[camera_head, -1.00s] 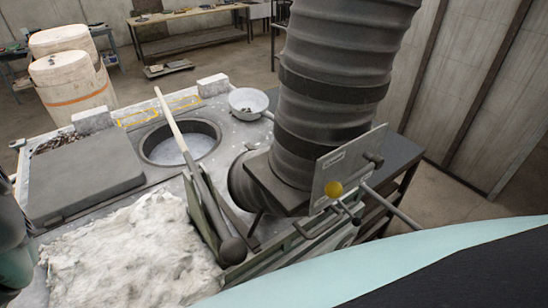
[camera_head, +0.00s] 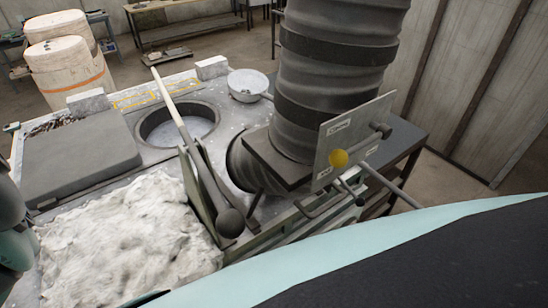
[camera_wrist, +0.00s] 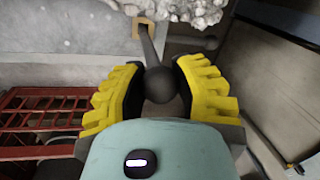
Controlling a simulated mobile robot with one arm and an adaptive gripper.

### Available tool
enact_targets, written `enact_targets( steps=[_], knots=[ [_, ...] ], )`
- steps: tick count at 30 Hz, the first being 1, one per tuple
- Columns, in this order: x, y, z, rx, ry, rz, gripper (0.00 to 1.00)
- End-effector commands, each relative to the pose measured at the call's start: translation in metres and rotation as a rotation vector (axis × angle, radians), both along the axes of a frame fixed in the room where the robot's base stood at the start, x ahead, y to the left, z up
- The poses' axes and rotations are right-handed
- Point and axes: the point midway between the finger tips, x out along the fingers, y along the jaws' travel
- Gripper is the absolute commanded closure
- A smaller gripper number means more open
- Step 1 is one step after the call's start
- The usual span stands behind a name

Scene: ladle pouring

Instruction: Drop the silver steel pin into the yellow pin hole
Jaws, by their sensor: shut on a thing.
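In the wrist view my gripper (camera_wrist: 160,78), with yellow ribbed fingers, is closed around the round dark grey head of a steel pin (camera_wrist: 149,48). The pin's thin shaft points away from the fingers, towards the top of the picture. The shaft's far end overlaps a small square yellow-edged pin hole (camera_wrist: 136,30) in a grey surface. I cannot tell whether the tip is inside the hole or above it.
The head view shows a bench with a round well (camera_head: 155,128), a white fluffy heap (camera_head: 130,240), a small metal bowl (camera_head: 247,84) and a large dark duct (camera_head: 335,85). A panel (camera_head: 352,130) has a yellow knob. A red metal rack (camera_wrist: 40,112) is in the wrist view.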

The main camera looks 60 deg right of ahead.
Motion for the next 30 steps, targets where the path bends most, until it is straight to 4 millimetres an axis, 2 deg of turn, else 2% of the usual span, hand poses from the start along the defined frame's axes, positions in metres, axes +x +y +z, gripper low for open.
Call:
enact_targets(
  steps=[1, 30],
  knots=[
    [0.0, 0.0, -0.006, 0.0, 0.0, 0.0, 1.0],
    [0.001, -0.001, -0.06, 0.0, 0.0, -0.004, 1.0]
  ],
)
